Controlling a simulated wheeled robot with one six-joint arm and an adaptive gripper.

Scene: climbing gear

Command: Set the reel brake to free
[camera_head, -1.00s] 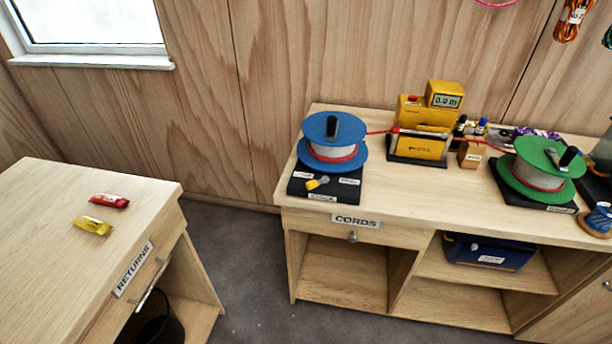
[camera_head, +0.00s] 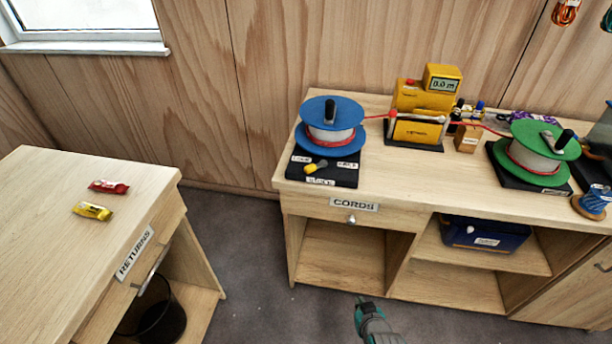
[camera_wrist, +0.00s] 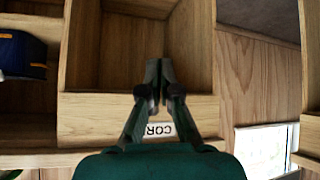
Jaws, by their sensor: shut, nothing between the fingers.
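The blue reel (camera_head: 331,122) with white drum and red cord stands on a black base (camera_head: 338,176) at the left end of the cords bench. A small yellow-tipped brake lever (camera_head: 316,167) sits on the front of that base, between small white labels too small to read. My gripper (camera_head: 361,300) is low in front of the bench, below and well apart from the lever. In the wrist view my gripper (camera_wrist: 159,64) is shut and empty, in front of the bench's open shelf and CORDS label (camera_wrist: 160,130). The lever is not visible in the wrist view.
The yellow meter (camera_head: 420,112) stands right of the blue reel, with red cord running through it to the green reel (camera_head: 538,150). The returns table (camera_head: 60,240) at left holds a red and a yellow packet. Grey floor (camera_head: 250,235) lies free between the tables.

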